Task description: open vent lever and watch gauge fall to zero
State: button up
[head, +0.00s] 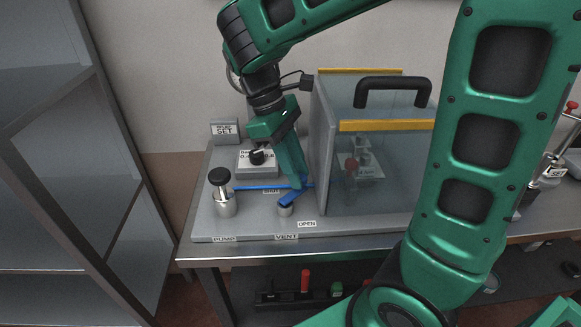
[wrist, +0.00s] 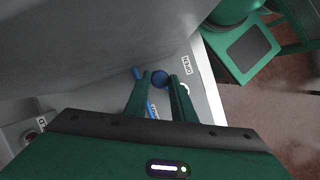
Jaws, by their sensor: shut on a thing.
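The blue vent lever (head: 291,198) sits on a round metal valve (head: 285,210) behind the VENT label (head: 286,237). It slants up and right from the valve, not toward the OPEN label (head: 307,224). My gripper (head: 303,187) reaches down beside the clear box and is shut on the lever's end.
A clear box (head: 330,190) with a black handle (head: 393,84) stands close right of my gripper. A black-topped pump knob (head: 220,178) stands left. A dial box (head: 257,165) sits behind. A thin blue line (head: 255,187) crosses the plate. Shelving (head: 60,150) stands far left.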

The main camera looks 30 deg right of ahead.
jog(key=shift+s+d+m+y, duration=0.15)
jog(key=shift+s+m+y, duration=0.15)
jog(key=shift+m, duration=0.6)
jog(key=shift+s+d+m+y, duration=0.15)
jog(key=shift+s+m+y, duration=0.15)
jog(key=shift+m, duration=0.6)
jog(key=o, duration=1)
jog(key=shift+g, duration=0.3)
